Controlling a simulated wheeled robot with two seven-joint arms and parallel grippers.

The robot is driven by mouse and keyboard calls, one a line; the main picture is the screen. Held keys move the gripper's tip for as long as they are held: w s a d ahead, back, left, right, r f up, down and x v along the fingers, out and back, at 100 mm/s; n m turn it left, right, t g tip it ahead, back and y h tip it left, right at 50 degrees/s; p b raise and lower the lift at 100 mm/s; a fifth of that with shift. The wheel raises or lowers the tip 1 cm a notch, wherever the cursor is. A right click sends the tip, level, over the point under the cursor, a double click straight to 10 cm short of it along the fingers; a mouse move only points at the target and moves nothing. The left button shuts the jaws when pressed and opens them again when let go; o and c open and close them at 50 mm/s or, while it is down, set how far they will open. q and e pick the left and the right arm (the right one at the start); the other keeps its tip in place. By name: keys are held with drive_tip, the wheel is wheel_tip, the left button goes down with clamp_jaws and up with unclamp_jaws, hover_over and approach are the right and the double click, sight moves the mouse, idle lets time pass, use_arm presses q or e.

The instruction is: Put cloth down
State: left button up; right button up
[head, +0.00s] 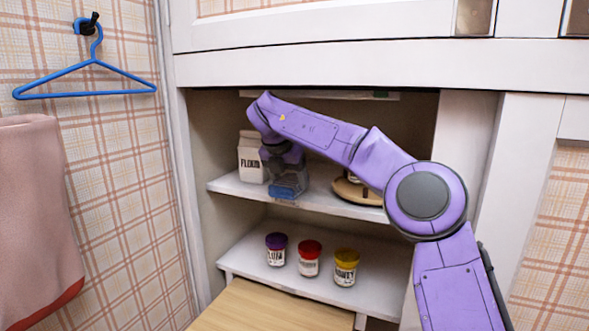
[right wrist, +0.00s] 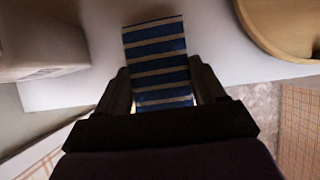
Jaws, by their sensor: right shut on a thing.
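A blue cloth with pale stripes (right wrist: 157,55) is between the two fingers of my right gripper (right wrist: 163,88) in the right wrist view. The gripper is shut on it. In the head view the cloth (head: 287,190) shows as a small blue patch at the front of the upper shelf (head: 325,203), below my right gripper (head: 285,172). I cannot tell whether the cloth touches the shelf. My purple right arm reaches in from the right and hides part of the cupboard. My left gripper is not in view.
A flour carton (head: 251,158) stands left of the gripper on the upper shelf. A round wooden item (head: 352,190) is to the right, partly behind my arm. Three small jars (head: 308,258) stand on the lower shelf. A blue hanger (head: 85,94) and a pink towel (head: 35,220) are at left.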

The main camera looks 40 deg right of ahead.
sight(295, 176)
drive_tip(key=d, duration=0.1)
drive_tip(key=w+d+p, duration=0.1)
drive_tip(key=d+p, duration=0.1)
drive_tip(key=shift+w+d+f, duration=0.1)
drive_tip(key=shift+w+d, duration=0.05)
drive_tip(key=shift+w, duration=0.15)
drive_tip(key=shift+f, duration=0.3)
drive_tip(key=shift+f+b, duration=0.1)
drive_tip(key=shift+b, duration=0.25)
drive_tip(key=o, duration=1)
drive_tip(key=shift+o, duration=1)
